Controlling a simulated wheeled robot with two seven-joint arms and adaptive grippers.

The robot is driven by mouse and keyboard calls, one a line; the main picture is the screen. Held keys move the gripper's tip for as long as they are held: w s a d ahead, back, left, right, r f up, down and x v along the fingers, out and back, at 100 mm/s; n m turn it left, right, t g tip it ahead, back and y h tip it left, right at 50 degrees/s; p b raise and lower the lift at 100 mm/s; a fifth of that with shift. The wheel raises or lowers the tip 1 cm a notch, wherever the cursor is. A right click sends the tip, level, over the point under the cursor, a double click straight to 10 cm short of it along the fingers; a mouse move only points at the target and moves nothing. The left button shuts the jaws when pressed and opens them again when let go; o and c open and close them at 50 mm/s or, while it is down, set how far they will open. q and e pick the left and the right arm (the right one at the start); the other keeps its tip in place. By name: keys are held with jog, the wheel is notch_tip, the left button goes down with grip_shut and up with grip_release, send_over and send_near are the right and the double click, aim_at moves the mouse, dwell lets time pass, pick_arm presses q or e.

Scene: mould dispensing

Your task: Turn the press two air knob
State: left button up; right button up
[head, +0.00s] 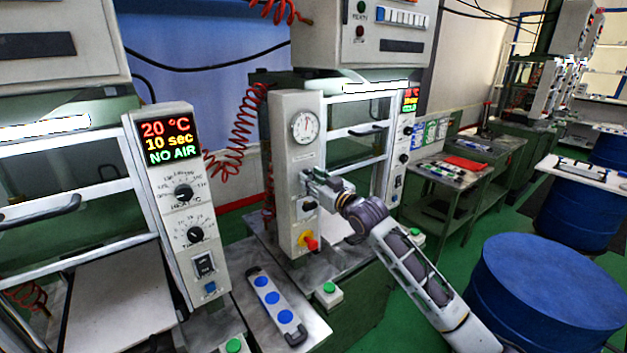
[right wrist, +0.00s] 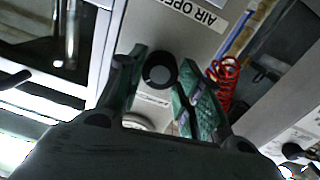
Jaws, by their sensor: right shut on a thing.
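The press two panel (head: 297,130) is a tall pale column with a round gauge (head: 305,126) near its top. My right gripper (head: 312,184) reaches it from the right, below the gauge, and mostly hides the knob there. In the right wrist view, the round black air knob (right wrist: 160,70) sits on the panel near an "AIR OPEN" label (right wrist: 200,13). The green-padded fingers of my right gripper (right wrist: 162,82) are shut on the knob, one on each side. My left gripper is not in view.
A red and yellow knob (head: 308,241) sits lower on the panel. The left press has a control panel (head: 177,215) reading "NO AIR". A plate with blue discs (head: 273,303) lies between the presses. A blue barrel (head: 545,290) stands at right. A red coiled hose (head: 238,130) hangs behind.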

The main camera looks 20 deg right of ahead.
jog(key=shift+n+p, duration=1.4)
jog(key=shift+n, duration=2.4)
jog(key=o, duration=1.1)
jog(key=shift+c, duration=0.2)
jog(key=shift+s, duration=0.2)
jog(key=v, duration=1.1)
jog(key=shift+s+d, duration=0.2)
jog(key=shift+d, duration=0.05)
jog(key=shift+f, duration=0.1)
